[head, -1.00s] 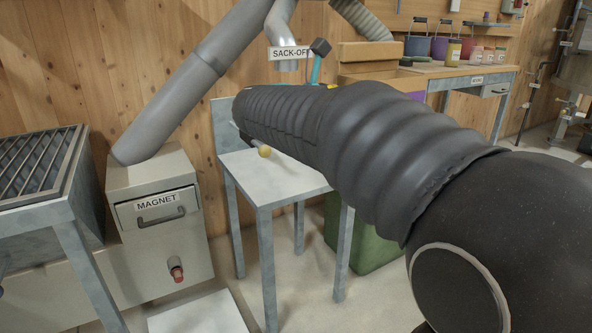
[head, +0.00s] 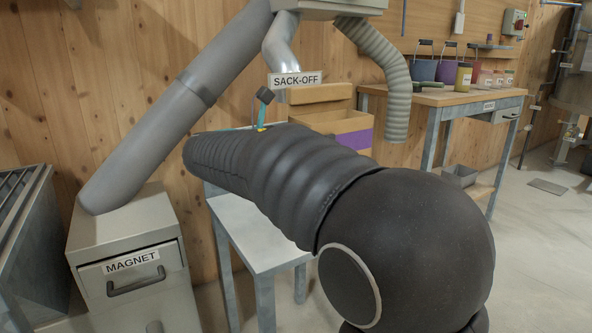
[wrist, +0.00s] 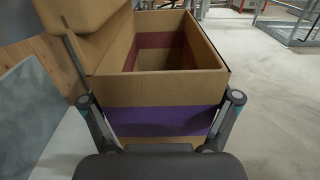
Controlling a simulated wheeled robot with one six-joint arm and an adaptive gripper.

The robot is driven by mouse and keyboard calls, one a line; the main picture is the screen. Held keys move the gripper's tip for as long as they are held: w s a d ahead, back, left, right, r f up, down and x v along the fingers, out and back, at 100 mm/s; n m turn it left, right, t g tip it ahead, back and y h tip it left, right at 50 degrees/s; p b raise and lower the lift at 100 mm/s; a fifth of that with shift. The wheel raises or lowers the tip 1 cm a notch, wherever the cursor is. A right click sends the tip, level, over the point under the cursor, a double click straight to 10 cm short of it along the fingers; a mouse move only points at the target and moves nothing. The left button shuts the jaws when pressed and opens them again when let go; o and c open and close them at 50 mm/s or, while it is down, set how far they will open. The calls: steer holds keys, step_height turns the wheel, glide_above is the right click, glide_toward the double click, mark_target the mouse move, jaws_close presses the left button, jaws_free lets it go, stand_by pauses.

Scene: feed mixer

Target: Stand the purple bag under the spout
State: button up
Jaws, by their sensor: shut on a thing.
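The purple bag (head: 357,139) is a tan, open-topped, box-shaped bag with a purple band. In the head view it shows behind my arm, to the lower right of the SACK-OFF sign (head: 296,80). In the wrist view the bag (wrist: 160,88) looks upright, and its empty inside shows. My gripper (wrist: 162,108) is shut on it, one finger at each side at band height. The bag's bottom is hidden. The metal spout (head: 281,45) comes down behind the sign. The bag appears beside the spout, to its right in the picture; depth is hard to tell.
A pale metal table (head: 262,235) stands below my arm, its back part hidden. A grey ribbed hose (head: 396,105) hangs right of the bag. A workbench (head: 440,97) with pots is behind. The magnet box (head: 125,265) is at left.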

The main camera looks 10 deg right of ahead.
steer(key=shift+w+a+f+b, duration=0.3)
steer(key=shift+a+f, duration=0.25)
steer(key=shift+f, duration=0.5)
steer(key=shift+w+a+f+b, duration=0.25)
steer(key=shift+a+f, duration=0.35)
steer(key=shift+f, duration=0.5)
steer(key=shift+w+a+f+b, duration=0.3)
steer(key=shift+a+f, duration=0.25)
steer(key=shift+f, duration=1.15)
